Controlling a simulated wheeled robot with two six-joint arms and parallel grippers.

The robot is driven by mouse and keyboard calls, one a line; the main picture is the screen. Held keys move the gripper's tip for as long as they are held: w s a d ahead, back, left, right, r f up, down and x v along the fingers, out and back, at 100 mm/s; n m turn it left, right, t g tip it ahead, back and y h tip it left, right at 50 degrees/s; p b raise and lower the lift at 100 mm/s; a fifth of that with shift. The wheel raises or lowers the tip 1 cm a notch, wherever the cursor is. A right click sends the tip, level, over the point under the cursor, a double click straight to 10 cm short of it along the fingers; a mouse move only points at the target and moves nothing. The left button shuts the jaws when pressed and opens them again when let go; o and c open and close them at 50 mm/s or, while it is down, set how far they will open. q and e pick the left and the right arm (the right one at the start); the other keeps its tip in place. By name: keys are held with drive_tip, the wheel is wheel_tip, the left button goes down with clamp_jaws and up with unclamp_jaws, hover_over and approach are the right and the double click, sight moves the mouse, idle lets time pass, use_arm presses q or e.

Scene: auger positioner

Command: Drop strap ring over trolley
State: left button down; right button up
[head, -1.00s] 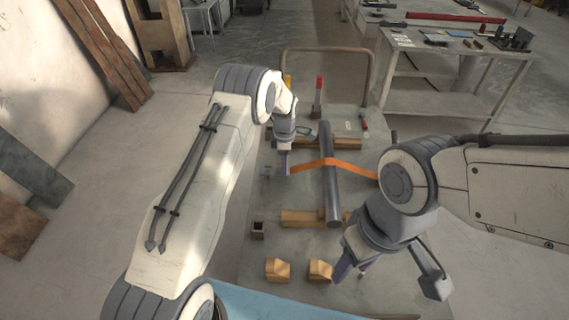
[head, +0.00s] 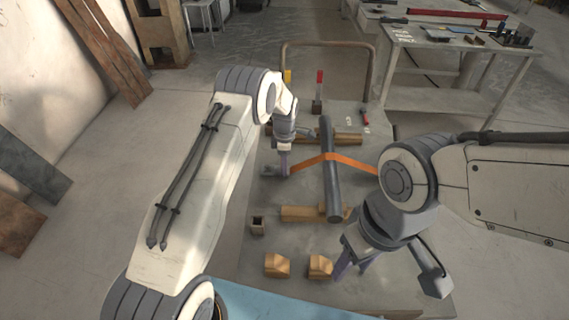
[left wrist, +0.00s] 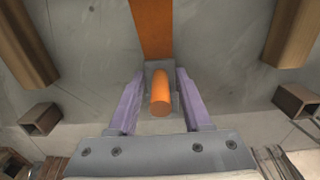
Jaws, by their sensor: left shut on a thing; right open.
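An orange strap (head: 350,162) runs over a grey pipe (head: 329,178). Its left end reaches my left gripper (head: 283,168), and its right part passes behind my right arm. The left gripper is shut on the strap end, low over the work surface beside a small grey fixture (head: 269,171), possibly the trolley. In the left wrist view, an orange cylindrical piece (left wrist: 160,95) lies between the lavender fingers, with the flat strap (left wrist: 152,30) beyond it. I cannot tell whether a ring is around anything. My right gripper (head: 388,284) is open and empty at the front right.
The pipe rests across wooden supports (head: 298,213). Wooden blocks (head: 277,265) and a small square tube (head: 257,225) stand in front. A bent-tube handle (head: 326,44) rises at the back. A red-handled lever (head: 318,90) stands behind the pipe. A workbench (head: 455,75) is at the back right.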

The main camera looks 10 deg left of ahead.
use_arm(q)
drive_tip(key=shift+f+b, duration=0.45)
drive_tip(key=shift+f, duration=0.35)
drive_tip(key=shift+c, duration=1.3)
unclamp_jaws()
wheel_tip(320, 180, up, 10)
drive_tip(key=shift+r+b, duration=0.15)
drive_tip(key=shift+b, duration=0.3)
drive_tip(key=shift+r, duration=0.15)
